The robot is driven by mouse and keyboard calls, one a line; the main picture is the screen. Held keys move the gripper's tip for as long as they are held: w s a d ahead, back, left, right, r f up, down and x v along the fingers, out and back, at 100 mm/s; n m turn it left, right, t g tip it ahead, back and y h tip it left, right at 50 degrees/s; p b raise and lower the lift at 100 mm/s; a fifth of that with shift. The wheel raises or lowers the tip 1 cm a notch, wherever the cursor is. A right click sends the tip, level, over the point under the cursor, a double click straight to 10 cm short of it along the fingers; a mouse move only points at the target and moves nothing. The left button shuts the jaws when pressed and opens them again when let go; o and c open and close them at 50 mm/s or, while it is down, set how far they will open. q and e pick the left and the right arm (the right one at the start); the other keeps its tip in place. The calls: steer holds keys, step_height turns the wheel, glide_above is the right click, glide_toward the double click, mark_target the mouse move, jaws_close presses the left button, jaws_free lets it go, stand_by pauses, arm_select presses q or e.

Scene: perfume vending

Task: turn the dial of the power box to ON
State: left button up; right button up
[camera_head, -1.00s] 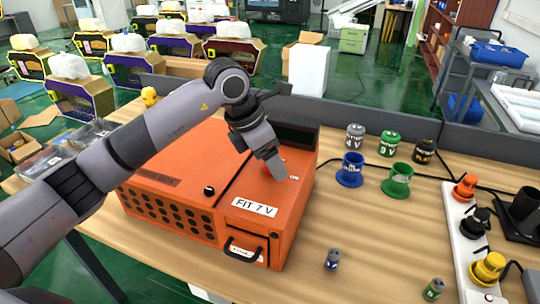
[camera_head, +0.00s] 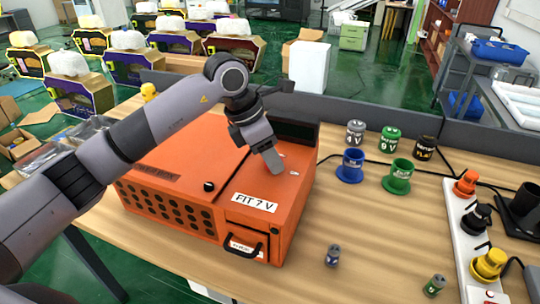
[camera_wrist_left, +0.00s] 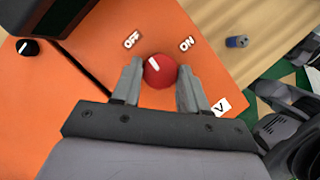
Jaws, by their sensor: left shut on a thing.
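The orange power box (camera_head: 185,160) stands on the wooden table. In the left wrist view its round red dial (camera_wrist_left: 160,72) sits between the printed words OFF and ON, and the dial's white mark points up-left, towards OFF. My left gripper (camera_wrist_left: 161,66) is shut on the dial, one finger on each side of it. In the head view my left gripper (camera_head: 276,168) comes down on the box's right part and hides the dial. My right gripper is in neither view.
A black knob (camera_head: 208,187) and a "FIT ? V" label are on the box. Blue (camera_head: 350,166) and green (camera_head: 398,177) holders, several batteries and a white power strip (camera_head: 470,235) stand to the right. The table's front middle is mostly clear.

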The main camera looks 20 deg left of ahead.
arm_select(q)
steer(key=m+g+b, duration=0.1)
steer(key=m, duration=0.2)
steer(key=shift+w+h, duration=0.2)
steer(key=shift+h, duration=0.2)
steer(key=m+g, duration=0.1)
steer(key=m, duration=0.1)
steer(key=m+b, duration=0.1)
steer(key=m, duration=0.2)
steer(key=shift+w+r+g, duration=0.1)
steer(key=shift+w+g, duration=0.05)
steer(key=shift+g, duration=0.25)
steer(key=m+g, duration=0.1)
steer(key=m, duration=0.3)
steer(key=shift+w+g, duration=0.15)
steer(key=shift+g, duration=0.25)
steer(key=m+g+y, duration=0.1)
steer(key=m, duration=0.3)
steer(key=shift+w+m+p, duration=0.1)
steer(key=shift+m+p, duration=0.2)
steer(key=shift+p, duration=0.1)
steer(key=o, duration=1.1)
steer(key=shift+c, duration=0.2)
steer(key=v, duration=0.5)
steer(key=shift+d, duration=0.15)
steer(key=shift+p+v, duration=0.45)
steer(key=shift+v, duration=0.6)
